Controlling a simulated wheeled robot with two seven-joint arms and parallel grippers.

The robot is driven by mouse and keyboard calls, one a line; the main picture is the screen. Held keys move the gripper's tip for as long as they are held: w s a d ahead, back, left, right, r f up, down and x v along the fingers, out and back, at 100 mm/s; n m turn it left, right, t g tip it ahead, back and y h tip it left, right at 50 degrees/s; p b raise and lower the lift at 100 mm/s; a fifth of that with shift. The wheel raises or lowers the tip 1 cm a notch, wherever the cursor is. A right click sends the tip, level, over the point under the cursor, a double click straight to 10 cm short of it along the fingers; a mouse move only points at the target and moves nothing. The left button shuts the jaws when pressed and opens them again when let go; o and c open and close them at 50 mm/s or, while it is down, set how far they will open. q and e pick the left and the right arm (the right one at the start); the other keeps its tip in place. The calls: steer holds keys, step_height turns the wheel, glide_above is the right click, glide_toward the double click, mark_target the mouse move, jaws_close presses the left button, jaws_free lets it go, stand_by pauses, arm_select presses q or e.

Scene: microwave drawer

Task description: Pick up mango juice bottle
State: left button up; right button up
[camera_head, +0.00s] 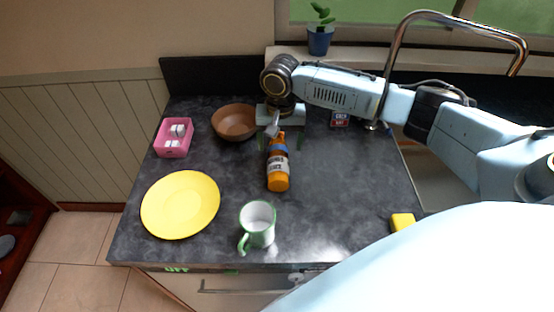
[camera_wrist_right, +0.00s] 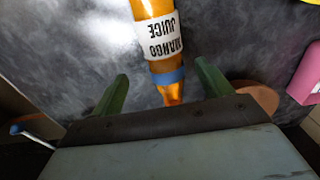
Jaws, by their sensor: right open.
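The mango juice bottle (camera_head: 278,170) is orange with a white label and a blue band at its neck. It lies on the dark countertop (camera_head: 330,210) in the middle, its neck pointing to the back. In the right wrist view the bottle (camera_wrist_right: 158,38) shows its label, with its neck between the two green fingers. My right gripper (camera_head: 280,141) is over the neck end of the bottle, fingers apart on either side; it also shows in the right wrist view (camera_wrist_right: 162,85). It is open and holds nothing. My left gripper is not in view.
A brown bowl (camera_head: 234,122) stands just left of my right gripper. A pink box (camera_head: 174,138), a yellow plate (camera_head: 180,204) and a green-handled mug (camera_head: 258,224) stand on the counter. A yellow item (camera_head: 402,221) is at the right edge. The counter right of the bottle is mostly clear.

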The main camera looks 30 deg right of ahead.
mark_target(278, 155)
steer(key=shift+f, duration=0.7)
steer(key=shift+w+f, duration=0.15)
steer(key=shift+f, duration=0.1)
steer(key=shift+a+f, duration=0.1)
steer(key=shift+f, duration=0.6)
steer(key=f, duration=0.3)
steer(key=shift+a+f, duration=0.2)
steer(key=shift+f, duration=0.25)
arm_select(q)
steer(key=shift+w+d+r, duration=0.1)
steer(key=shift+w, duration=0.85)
arm_select(e)
steer(key=shift+c, duration=0.5)
steer(key=c, duration=1.2)
